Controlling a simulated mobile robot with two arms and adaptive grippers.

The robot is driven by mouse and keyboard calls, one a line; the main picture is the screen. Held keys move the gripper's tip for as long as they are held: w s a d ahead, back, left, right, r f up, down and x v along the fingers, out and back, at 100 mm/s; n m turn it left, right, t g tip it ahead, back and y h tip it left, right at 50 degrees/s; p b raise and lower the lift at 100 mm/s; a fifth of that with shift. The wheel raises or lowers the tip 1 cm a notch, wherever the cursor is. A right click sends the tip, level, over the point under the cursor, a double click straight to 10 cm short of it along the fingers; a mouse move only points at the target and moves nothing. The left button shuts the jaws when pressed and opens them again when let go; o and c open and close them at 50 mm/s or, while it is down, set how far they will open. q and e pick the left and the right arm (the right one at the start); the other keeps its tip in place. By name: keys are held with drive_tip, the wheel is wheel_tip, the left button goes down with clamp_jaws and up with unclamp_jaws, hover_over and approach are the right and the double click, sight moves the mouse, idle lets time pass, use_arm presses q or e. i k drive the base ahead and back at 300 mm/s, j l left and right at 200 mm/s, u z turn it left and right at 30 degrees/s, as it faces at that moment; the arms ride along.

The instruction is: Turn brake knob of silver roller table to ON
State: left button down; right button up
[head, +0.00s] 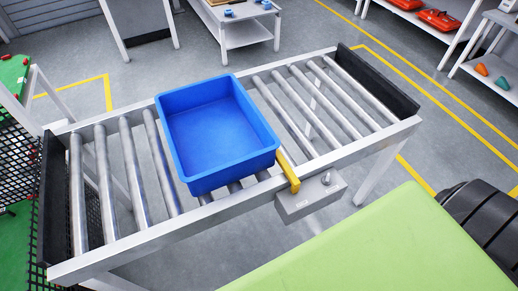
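The silver roller table (229,207) stands across the middle of the head view, with black end plates at both ends. A grey control box (310,197) is fixed to its near side rail, right of centre. A small round grey knob (326,179) sits on top of the box. The knob is too small to read its setting, and the light label on the box front is not legible. A yellow bar (288,171) rises beside the box, over the near rail. A blue bin (214,130) rests on the rollers left of the box. Neither of my grippers shows.
A pale green flat surface (400,250) fills the lower right, close to the box. A dark ribbed part (480,212) is at the right edge. A white workbench (240,25) and shelves with red items (438,18) stand behind. Grey floor with yellow lines lies between.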

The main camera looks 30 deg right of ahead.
sight(326, 180)
drive_tip(key=z, duration=1.55)
drive_tip(key=k+l, duration=0.05)
